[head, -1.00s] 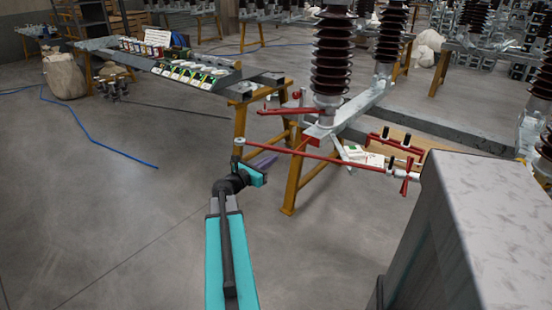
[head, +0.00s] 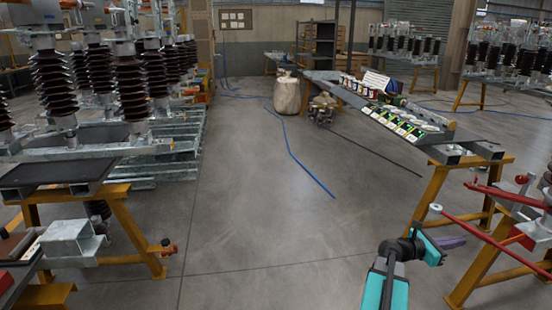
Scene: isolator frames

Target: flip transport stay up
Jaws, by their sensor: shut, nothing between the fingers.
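A long red rod (head: 482,234), which may be the transport stay, is at the lower right. It slopes from a pale round end (head: 436,208) toward the right edge, where its other end is out of view. A second, shorter red bar (head: 505,194) is above it, beside an orange trestle. My gripper (head: 452,243), with purple fingers, is below and in front of the long rod in the picture. It is shut and holds nothing. I cannot tell whether it touches the rod.
A bench (head: 425,124) with several small devices stands at the right, on an orange trestle (head: 470,162). A metal box (head: 74,240) and a trestle (head: 135,235) are at the left. A white sack (head: 287,93) and blue hose (head: 310,172) are farther back.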

